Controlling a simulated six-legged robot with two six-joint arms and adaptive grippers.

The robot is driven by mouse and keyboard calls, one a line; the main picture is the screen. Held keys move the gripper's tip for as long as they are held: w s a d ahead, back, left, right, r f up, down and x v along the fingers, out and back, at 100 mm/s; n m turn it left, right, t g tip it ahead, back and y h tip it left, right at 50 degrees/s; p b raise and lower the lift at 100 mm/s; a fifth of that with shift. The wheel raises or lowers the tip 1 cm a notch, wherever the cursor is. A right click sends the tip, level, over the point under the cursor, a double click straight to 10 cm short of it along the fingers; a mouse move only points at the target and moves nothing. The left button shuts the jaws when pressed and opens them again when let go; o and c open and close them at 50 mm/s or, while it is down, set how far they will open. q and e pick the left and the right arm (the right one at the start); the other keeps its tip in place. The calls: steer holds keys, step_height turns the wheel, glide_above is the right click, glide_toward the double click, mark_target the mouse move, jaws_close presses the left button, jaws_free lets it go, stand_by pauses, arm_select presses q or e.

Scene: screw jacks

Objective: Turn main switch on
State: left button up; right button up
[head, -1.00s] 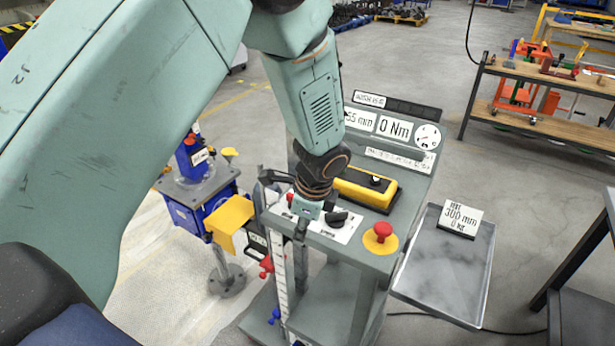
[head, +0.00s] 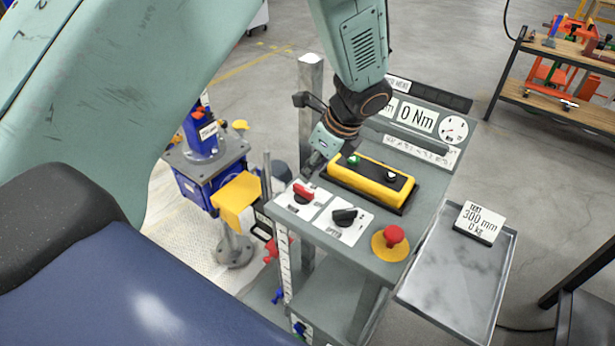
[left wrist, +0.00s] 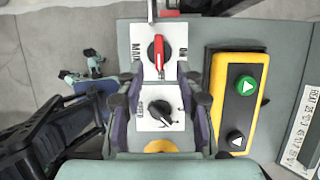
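The main switch is a red knob (head: 303,192) on a white plate at the left corner of the grey console top. In the left wrist view the red handle (left wrist: 158,53) lies in line with the fingers, beside lettering that reads MAIN. My left gripper (head: 315,163) is just behind the red knob in the head view, apart from it. In the left wrist view the left gripper (left wrist: 161,88) has its fingers spread with nothing between them, the red handle ahead of the tips. My right gripper is not in view.
A black knob (head: 345,216) sits beside the main switch. A yellow button box (head: 372,180) and a red mushroom button (head: 393,237) stand on the same console. A metal tray (head: 458,285) is at right. A yellow block (head: 236,198) and blue jack (head: 203,135) are at left.

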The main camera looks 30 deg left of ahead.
mark_target(303, 188)
arm_select(q)
steer(key=x, duration=0.7)
steer(key=shift+s+a+f, duration=0.1)
steer(key=shift+s+f, duration=0.05)
steer(key=shift+d, duration=0.5)
steer(key=shift+a+f, duration=0.1)
steer(key=shift+a, duration=0.4)
steer(key=c, duration=0.5)
steer(key=shift+d, duration=0.25)
jaws_close()
